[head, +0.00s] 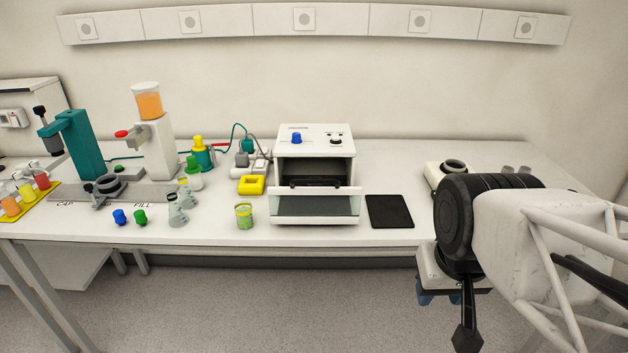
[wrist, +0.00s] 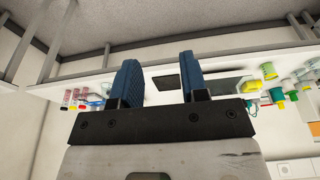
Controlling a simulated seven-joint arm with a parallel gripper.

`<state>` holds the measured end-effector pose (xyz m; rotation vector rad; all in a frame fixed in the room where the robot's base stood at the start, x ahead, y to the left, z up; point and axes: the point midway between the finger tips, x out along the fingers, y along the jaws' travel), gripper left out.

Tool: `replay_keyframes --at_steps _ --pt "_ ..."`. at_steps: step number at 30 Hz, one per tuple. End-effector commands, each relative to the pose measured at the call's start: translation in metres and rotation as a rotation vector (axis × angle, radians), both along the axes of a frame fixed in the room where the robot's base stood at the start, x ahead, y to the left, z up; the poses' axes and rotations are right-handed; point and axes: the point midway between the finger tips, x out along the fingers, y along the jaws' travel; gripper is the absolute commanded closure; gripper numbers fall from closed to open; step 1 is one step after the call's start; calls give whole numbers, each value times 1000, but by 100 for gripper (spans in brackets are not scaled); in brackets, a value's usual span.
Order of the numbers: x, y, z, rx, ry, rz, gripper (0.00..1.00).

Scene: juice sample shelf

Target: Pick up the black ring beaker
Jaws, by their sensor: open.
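I cannot make out for certain which vessel is the black ring beaker. In the head view, a clear beaker (head: 176,209) stands near the front edge, left of centre, with a second clear beaker (head: 187,193) just behind it. A beaker with yellow-green bands (head: 244,216) stands further right. Two small greyish vessels (head: 516,169) show at the far right, partly hidden behind my arm. My gripper (head: 437,297) hangs in front of the table's front edge at the right, far from the left beakers. In the wrist view, its blue fingers (wrist: 160,82) are apart with nothing between them.
A white oven box (head: 315,155) with its front flap lowered stands mid-table. A black pad (head: 390,211) lies right of it. Blue and green caps (head: 129,217), a yellow block (head: 251,185) and two machines (head: 152,140) occupy the left. A white device with a dark ring (head: 447,170) stands right.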

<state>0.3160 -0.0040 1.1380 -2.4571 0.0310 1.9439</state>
Motion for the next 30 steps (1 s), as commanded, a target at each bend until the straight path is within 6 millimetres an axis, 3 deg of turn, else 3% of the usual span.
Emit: replay_keyframes --at_steps 1,8,20,26,30 --pt "0 0 0 0 0 0 51" --pt "0 0 0 0 0 0 18" --pt "6 1 1 11 2 -13 18" --pt "31 6 4 69 11 -75 18" --pt "62 12 6 138 23 -156 18"
